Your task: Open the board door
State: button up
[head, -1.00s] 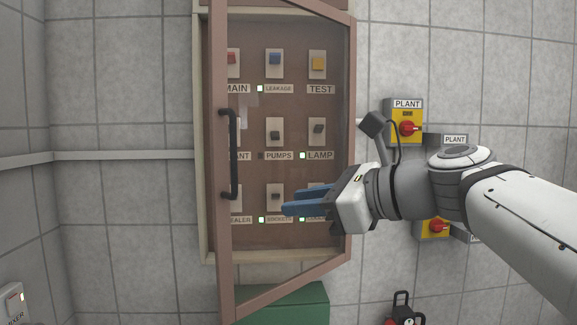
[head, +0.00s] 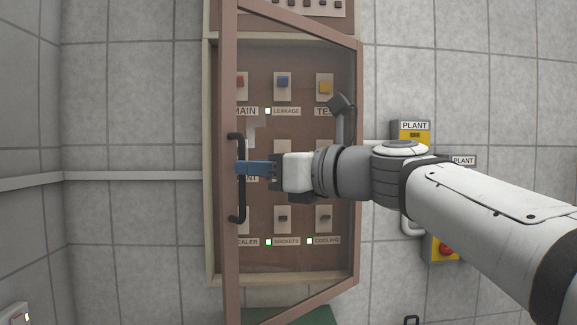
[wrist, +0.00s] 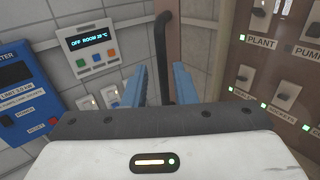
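The board door (head: 230,265) is a brown frame with a clear pane. It stands ajar, its left edge swung out from the cabinet and its right edge at the cabinet. A black vertical bar handle (head: 241,205) is on its left stile. My gripper (head: 240,168) comes from the right at the handle's middle. In the wrist view, the blue fingers (wrist: 160,88) are apart with the black handle (wrist: 161,40) between them, closer to the right finger. I cannot tell whether either finger touches it.
Behind the pane is the switch board (head: 303,125) with labelled switches and green lamps. Yellow plant switch boxes (head: 411,133) are on the tiled wall right of the cabinet. The wrist view shows a thermostat (wrist: 92,45) and a blue meter box (wrist: 22,100) at left.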

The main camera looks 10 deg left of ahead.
jog(key=shift+c, duration=0.2)
grip_shut()
dwell(1.1)
jog(key=shift+c, duration=2.2)
grip_release()
jog(key=o, duration=0.5)
jog(key=shift+b+v, duration=0.4)
jog(key=shift+v, duration=3.5)
jog(key=shift+c, duration=0.5)
